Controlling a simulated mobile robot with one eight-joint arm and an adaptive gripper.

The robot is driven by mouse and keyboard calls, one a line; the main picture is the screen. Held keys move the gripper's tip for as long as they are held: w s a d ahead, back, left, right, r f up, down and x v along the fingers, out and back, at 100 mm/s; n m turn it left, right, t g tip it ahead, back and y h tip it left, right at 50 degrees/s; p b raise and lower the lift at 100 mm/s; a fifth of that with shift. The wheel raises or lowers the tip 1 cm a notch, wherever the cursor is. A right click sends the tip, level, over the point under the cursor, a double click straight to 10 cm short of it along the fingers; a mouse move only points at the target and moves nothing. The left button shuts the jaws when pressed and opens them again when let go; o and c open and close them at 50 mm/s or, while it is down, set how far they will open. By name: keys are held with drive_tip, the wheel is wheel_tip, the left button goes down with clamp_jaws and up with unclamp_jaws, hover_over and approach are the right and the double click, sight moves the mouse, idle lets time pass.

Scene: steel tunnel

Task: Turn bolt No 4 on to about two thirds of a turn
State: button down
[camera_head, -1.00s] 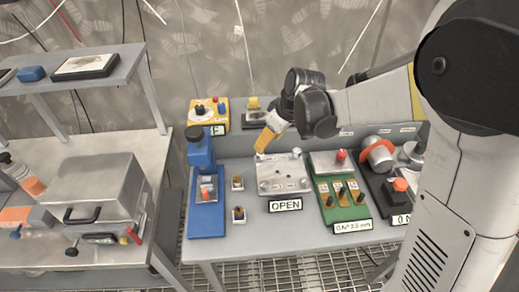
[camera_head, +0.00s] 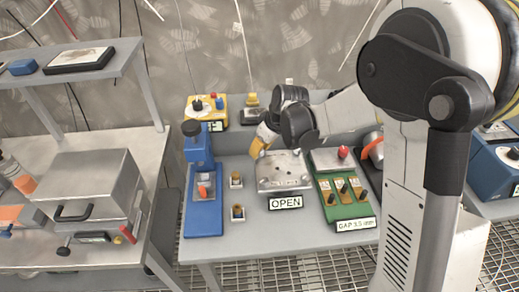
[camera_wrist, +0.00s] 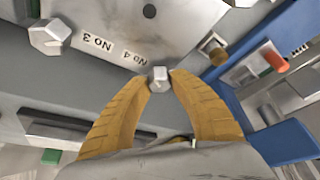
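The steel block (camera_head: 283,180) stands on the grey bench behind a sign that reads OPEN. My gripper (camera_head: 257,153) reaches down to its back left corner in the head view. In the wrist view the block (camera_wrist: 185,15) carries labels No 3 and No 4. Bolt No 4 (camera_wrist: 158,79), a small grey hex head, sits by its label at the block's edge. My gripper (camera_wrist: 160,76) has its two yellow fingertips on either side of this head, with no clear gap, so it looks shut on it. Bolt No 3 (camera_wrist: 50,36) stands apart to the left.
A blue press-like fixture (camera_head: 203,185) and two small posts (camera_head: 237,213) stand left of the block. A green gap-gauge board (camera_head: 345,205) stands to its right. A yellow box (camera_head: 206,112) is behind. A side bench with a metal case (camera_head: 92,180) is at left.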

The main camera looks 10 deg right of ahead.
drive_tip(key=shift+m, duration=0.3)
drive_tip(key=m+h, duration=0.1)
drive_tip(key=m, duration=0.1)
drive_tip(key=m+h, duration=0.1)
drive_tip(key=m, duration=0.1)
drive_tip(key=shift+m+t, duration=0.4)
drive_tip(key=m+h, duration=0.2)
drive_tip(key=m, duration=0.4)
drive_tip(key=shift+p, duration=0.3)
drive_tip(key=m+h, duration=0.1)
drive_tip(key=m, duration=0.1)
drive_tip(key=m+h, duration=0.1)
drive_tip(key=m, duration=0.2)
drive_tip(key=shift+m+g, duration=0.3)
drive_tip(key=shift+g, duration=0.1)
drive_tip(key=m+g, duration=0.1)
drive_tip(key=m, duration=0.2)
drive_tip(key=m+g+h+p, duration=0.1)
drive_tip(key=m, duration=0.2)
drive_tip(key=c, duration=1.1)
unclamp_jaws()
